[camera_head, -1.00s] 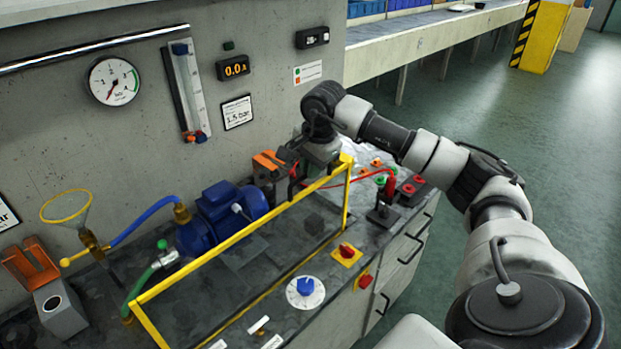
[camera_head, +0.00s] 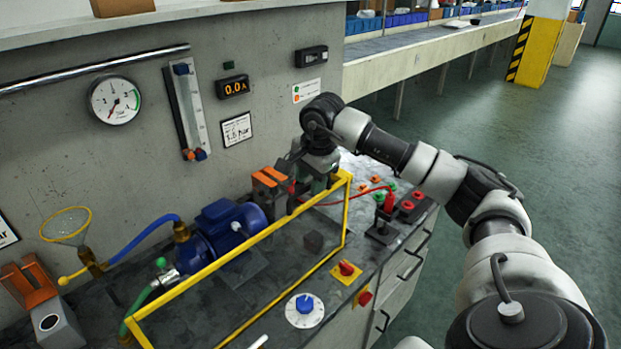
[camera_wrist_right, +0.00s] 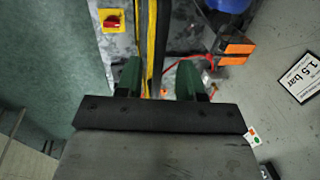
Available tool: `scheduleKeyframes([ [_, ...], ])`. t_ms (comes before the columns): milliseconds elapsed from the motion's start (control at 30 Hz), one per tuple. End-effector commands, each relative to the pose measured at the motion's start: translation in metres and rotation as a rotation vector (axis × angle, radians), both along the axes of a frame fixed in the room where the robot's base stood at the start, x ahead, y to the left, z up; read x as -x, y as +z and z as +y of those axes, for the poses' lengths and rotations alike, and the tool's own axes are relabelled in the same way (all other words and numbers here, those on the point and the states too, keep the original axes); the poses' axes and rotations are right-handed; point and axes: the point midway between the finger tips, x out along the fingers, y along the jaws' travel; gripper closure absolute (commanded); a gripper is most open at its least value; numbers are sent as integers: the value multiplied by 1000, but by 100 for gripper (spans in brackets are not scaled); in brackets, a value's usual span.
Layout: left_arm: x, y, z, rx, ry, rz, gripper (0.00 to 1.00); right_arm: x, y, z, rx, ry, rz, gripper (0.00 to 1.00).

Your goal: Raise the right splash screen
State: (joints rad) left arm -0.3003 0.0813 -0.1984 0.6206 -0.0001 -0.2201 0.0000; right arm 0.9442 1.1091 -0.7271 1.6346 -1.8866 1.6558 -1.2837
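The splash screen (camera_head: 240,250) shows as a yellow frame with a clear middle in front of the blue pump in the head view. Its top bar runs from lower left to a corner post at the right. My right gripper (camera_head: 318,172) is over the bench at the right end of this bar, close to the corner. In the right wrist view its two green fingers (camera_wrist_right: 160,78) stand apart, with the yellow and black frame bar (camera_wrist_right: 150,45) running between them. Contact with the bar cannot be told. My left gripper is not in view.
The blue pump (camera_head: 224,230) and orange-topped block (camera_head: 269,178) stand behind the frame. A red switch (camera_head: 346,268), blue knob (camera_head: 305,304) and red-and-green terminals (camera_head: 390,201) are on the bench's front and right. Open floor (camera_head: 480,120) lies to the right.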

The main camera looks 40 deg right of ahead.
Motion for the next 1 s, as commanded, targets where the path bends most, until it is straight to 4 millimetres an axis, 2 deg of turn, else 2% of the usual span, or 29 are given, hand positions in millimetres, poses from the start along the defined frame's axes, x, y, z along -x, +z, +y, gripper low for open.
scheduleKeyframes([
  [167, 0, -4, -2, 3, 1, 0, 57, 2, 12, 0, -1, 0, -2, 62],
  [600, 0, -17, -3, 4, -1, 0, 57, 18, 92, -1, 0, 0, -5, 62],
  [767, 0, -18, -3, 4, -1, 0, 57, 21, 105, -2, 0, -1, -3, 62],
  [1000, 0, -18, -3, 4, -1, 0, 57, 22, 106, -2, 0, -1, -1, 62],
])
